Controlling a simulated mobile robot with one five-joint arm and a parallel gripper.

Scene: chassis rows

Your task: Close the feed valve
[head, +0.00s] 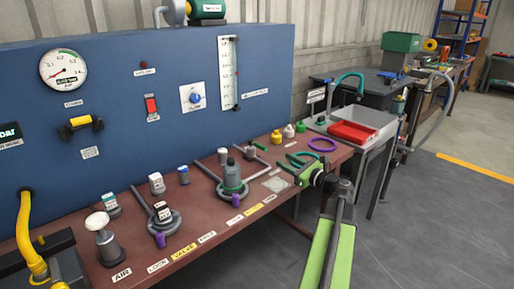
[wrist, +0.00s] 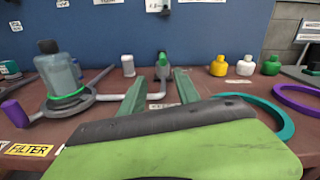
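A small upright fitting with a green and grey top (wrist: 162,68) stands on a bent grey pipe (wrist: 150,97) at the back of the bench in the wrist view. It looks like a valve, but I cannot read a label naming it the feed valve. My gripper (head: 284,174) is over the bench's front right part in the head view. In the wrist view its two green fingers (wrist: 159,82) are apart with nothing between them, pointing toward the fitting, which is beyond the tips. The label below the pipe is partly hidden by my fingers.
A filter bowl on a round base (head: 232,180) stands left of my gripper. A teal ring (wrist: 262,112) and a purple ring (head: 322,144) lie to the right. Yellow (wrist: 218,66), white and green bottles stand behind them. The blue panel (head: 120,110) closes off the back.

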